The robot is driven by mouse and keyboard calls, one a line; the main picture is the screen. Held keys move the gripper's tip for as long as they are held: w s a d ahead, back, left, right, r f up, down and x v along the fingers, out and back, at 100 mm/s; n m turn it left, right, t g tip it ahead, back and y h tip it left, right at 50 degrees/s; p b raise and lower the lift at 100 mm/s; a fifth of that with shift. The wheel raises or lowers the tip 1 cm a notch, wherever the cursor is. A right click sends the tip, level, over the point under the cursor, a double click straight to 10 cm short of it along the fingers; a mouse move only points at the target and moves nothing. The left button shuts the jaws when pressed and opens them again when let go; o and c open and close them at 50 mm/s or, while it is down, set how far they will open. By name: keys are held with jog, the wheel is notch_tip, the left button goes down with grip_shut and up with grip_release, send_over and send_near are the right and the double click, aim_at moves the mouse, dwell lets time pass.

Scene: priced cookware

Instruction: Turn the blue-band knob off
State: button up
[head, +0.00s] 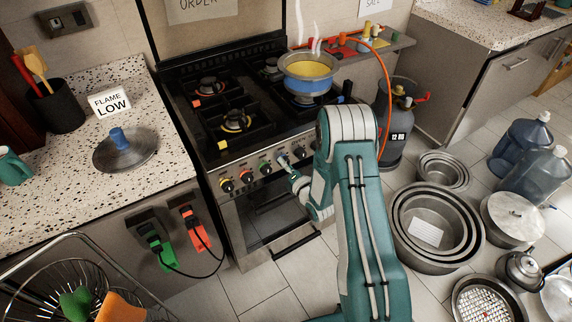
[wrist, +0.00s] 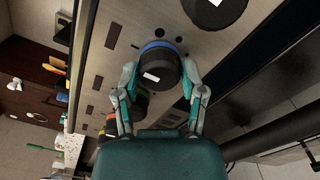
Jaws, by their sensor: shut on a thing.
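The blue-band knob (wrist: 158,72) is a dark round knob with a blue ring and a white mark, on the stove's front panel. In the wrist view my gripper (wrist: 159,84) has one finger on each side of it and is shut on it. In the head view my gripper (head: 291,174) reaches the right part of the knob row, and the blue-band knob (head: 283,160) is partly covered by it. A steaming pot (head: 308,72) with yellow contents and a blue lower band stands on the stove's right side.
Red (head: 226,186), yellow (head: 247,178) and green (head: 265,168) knobs sit to the left. The oven handle (head: 283,249) is below. A gas cylinder (head: 400,112) with an orange hose and nested metal pots (head: 436,228) stand on the floor to the right.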

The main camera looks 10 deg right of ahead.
jog(key=shift+s+a+f, duration=0.15)
jog(key=shift+s+f, duration=0.05)
jog(key=shift+f, duration=0.15)
jog(key=o, duration=1.1)
jog(key=shift+o, duration=0.2)
jog(key=shift+w+r, duration=0.1)
jog(key=shift+w, duration=0.05)
jog(key=shift+r, duration=0.1)
jog(key=v, duration=1.2)
jog(key=shift+w, duration=0.1)
